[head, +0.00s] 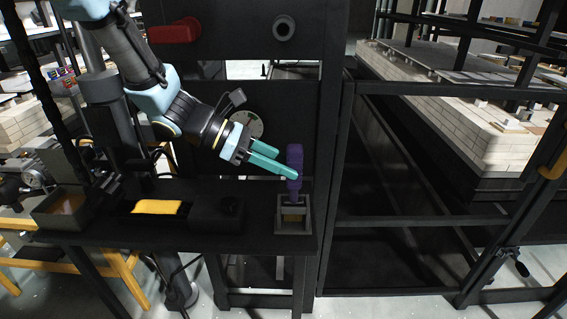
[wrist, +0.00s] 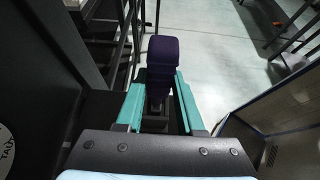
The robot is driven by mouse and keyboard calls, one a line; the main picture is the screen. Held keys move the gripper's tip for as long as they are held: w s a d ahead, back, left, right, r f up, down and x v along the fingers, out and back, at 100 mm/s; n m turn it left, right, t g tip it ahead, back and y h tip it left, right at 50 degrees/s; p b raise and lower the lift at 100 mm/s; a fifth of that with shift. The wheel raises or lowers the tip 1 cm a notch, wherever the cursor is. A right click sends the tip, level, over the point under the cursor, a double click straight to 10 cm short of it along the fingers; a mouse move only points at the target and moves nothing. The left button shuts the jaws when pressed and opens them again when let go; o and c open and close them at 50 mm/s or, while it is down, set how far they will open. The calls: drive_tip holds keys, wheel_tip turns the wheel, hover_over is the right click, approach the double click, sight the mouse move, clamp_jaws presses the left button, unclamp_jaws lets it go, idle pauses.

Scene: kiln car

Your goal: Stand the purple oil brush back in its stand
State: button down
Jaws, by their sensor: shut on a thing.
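The purple oil brush (head: 295,160) is upright in the head view, with its lower end at the mouth of a small grey square stand (head: 281,222). I cannot tell how deep the brush's lower end sits in the stand. My gripper (head: 287,168) reaches in from the left with teal fingers and is shut on the brush. In the wrist view the brush (wrist: 162,62) is between the two fingers (wrist: 158,103), its purple upper part rising beyond them.
The stand is at the right end of a dark shelf (head: 110,229). A dark block (head: 215,213), a yellow cloth or pad (head: 156,207) and an open grey box (head: 62,208) are to its left. A dark frame post (head: 333,150) rises close on the right.

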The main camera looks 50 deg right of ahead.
drive_tip(key=shift+f+b, duration=0.5)
drive_tip(key=shift+f, duration=0.25)
drive_tip(key=shift+c, duration=2.2)
unclamp_jaws()
drive_tip(key=shift+r, duration=0.15)
drive_tip(key=p+v, duration=0.4)
drive_tip(key=v, duration=0.4)
drive_tip(key=shift+w+a, duration=0.1)
drive_tip(key=b+v, duration=0.1)
drive_tip(key=v, duration=0.9)
drive_tip(key=shift+w+b, duration=0.2)
drive_tip(key=shift+b, duration=0.2)
